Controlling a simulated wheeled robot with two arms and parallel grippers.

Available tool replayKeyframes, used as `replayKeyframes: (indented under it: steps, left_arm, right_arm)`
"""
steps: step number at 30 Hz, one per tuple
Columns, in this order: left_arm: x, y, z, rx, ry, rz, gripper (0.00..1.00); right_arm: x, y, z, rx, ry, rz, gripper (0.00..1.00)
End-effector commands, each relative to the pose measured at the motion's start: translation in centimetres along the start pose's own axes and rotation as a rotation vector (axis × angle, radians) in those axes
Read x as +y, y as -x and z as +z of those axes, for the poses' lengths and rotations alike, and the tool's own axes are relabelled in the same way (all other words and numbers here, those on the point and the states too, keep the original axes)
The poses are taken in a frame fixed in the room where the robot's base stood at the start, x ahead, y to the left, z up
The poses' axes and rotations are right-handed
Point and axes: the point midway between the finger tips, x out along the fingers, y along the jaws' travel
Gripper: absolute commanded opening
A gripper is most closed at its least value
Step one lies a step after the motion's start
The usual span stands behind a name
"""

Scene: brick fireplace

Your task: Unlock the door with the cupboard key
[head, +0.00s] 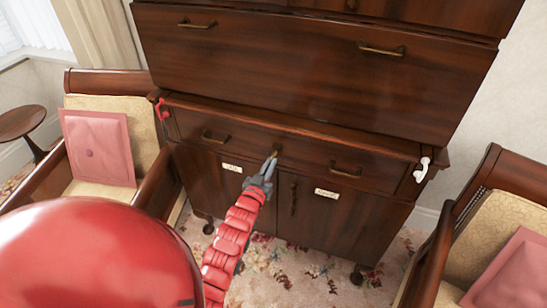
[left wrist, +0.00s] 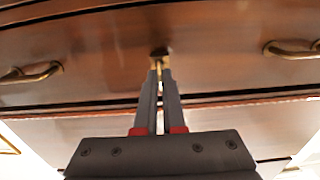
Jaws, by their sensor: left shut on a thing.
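The dark wooden cupboard (head: 330,120) stands straight ahead, with drawers above and two doors below. My left gripper (head: 272,160) reaches up to the brass keyhole plate (head: 277,148) in the middle of the lower drawer front. In the left wrist view the gripper (left wrist: 160,78) is shut on a thin brass piece, which looks like the key (left wrist: 158,68). Its tip is at the keyhole plate (left wrist: 159,53); whether it is inserted I cannot tell. A door handle (head: 293,198) shows below on the doors. My right gripper is not in view.
Brass drawer pulls (head: 346,172) flank the keyhole. Small white labels (head: 327,194) are on the doors. A red handle-like piece (head: 163,109) and a white one (head: 421,169) are at the cupboard's sides. Armchairs with pink cushions (head: 98,148) stand left and right. Flowered carpet (head: 290,270) lies in front.

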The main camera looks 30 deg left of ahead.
Motion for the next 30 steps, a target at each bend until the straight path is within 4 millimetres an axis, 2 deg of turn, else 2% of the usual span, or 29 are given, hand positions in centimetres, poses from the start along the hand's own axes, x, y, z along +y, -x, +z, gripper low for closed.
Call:
replayKeyframes:
  steps: [30]
  left_arm:
    - [0.0, 1.9, -0.1, 0.003, 0.0, 0.0, 0.0]
  right_arm:
    - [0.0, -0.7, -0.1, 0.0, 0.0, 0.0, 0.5]
